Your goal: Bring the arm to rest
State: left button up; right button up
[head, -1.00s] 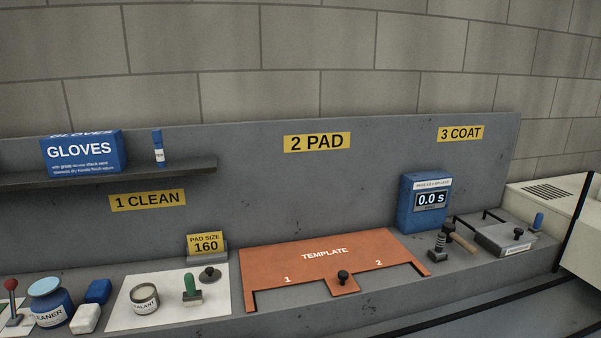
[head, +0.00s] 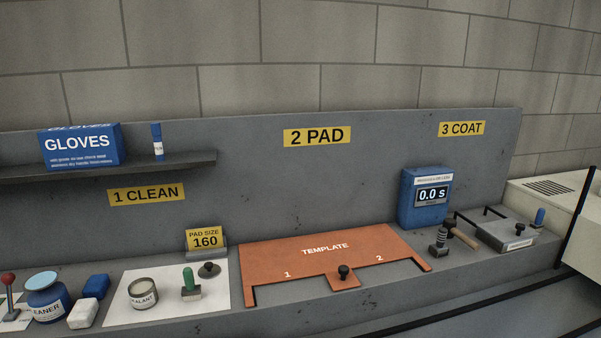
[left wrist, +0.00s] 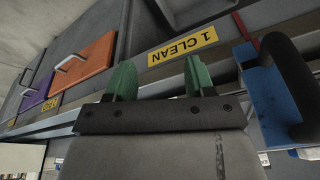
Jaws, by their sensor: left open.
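My left gripper (left wrist: 158,82) shows in the left wrist view, its two green fingers apart with nothing between them. It is in front of a grey front that carries a yellow "1 CLEAN" label (left wrist: 182,46). Neither arm shows in the head view, and my right gripper is in no view.
In the left wrist view, an orange drawer (left wrist: 84,72) with a handle is at left and a blue object with a black handle (left wrist: 285,75) is close at right. In the head view, the bench bears an orange template (head: 310,255), blue timer (head: 424,205), sealant tin (head: 143,294) and cleaner jar (head: 46,304).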

pick_arm(q)
notch_tip(320, 180, down, 16)
jog(key=s+r+b, duration=0.1)
jog(key=s+b, duration=0.1)
jog(key=b, duration=0.1)
jog(key=s+a+f+g+b, duration=0.1)
jog(key=s+f+b, duration=0.1)
jog(key=s+f, duration=0.6)
jog(key=s+a+f+g+b, duration=0.1)
jog(key=s+a+f+b, duration=0.1)
jog(key=s+f, duration=0.7)
notch_tip(320, 180, down, 8)
jog(key=shift+r+b, duration=0.25)
jog(key=shift+b, duration=0.05)
jog(key=shift+a, duration=0.1)
